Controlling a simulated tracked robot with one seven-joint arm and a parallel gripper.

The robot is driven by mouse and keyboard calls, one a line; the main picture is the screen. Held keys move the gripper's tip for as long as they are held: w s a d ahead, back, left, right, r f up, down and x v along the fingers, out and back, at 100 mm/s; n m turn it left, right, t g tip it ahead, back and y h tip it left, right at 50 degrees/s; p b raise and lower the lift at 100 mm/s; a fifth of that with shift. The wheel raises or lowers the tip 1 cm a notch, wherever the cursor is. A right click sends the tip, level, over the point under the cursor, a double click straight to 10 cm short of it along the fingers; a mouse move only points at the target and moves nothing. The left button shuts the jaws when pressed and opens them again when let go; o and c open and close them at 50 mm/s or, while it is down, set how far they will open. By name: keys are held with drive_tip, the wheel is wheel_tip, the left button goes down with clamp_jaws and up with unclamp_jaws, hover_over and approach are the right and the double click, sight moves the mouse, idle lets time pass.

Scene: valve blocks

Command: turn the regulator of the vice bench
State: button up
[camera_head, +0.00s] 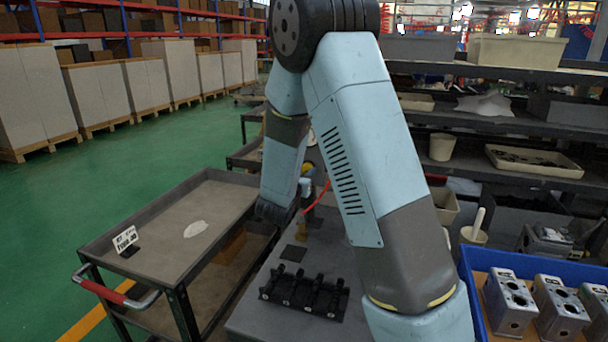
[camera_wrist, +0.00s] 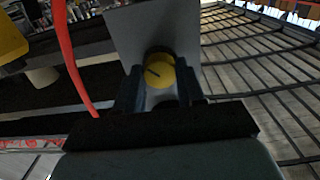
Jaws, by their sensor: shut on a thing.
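The regulator (camera_wrist: 158,72) is a round yellow knob with a dark mark on its face, in front of a grey plate. My gripper (camera_wrist: 158,88) has its dark fingers on both sides of the knob, shut on it. In the head view my gripper (camera_head: 278,209) is low at the end of the folded arm, over the far part of the grey bench (camera_head: 250,322). The knob cannot be made out clearly there. A red hose (camera_head: 317,199) runs close by, and it also passes left of the fingers in the wrist view (camera_wrist: 72,62).
A black fixture (camera_head: 304,294) sits on the bench. A grey cart (camera_head: 160,228) with a small sign (camera_head: 125,240) stands left. A blue bin (camera_head: 468,290) with metal valve blocks (camera_head: 510,302) is at right. Shelves (camera_head: 500,125) stand behind. Green floor lies open at left.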

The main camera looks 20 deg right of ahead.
drive_tip(key=o, duration=1)
drive_tip(key=shift+o, duration=0.2)
drive_tip(key=v, duration=1.3)
drive_tip(key=shift+s+a, duration=0.2)
drive_tip(key=shift+s, duration=0.15)
drive_tip(key=shift+w, duration=0.1)
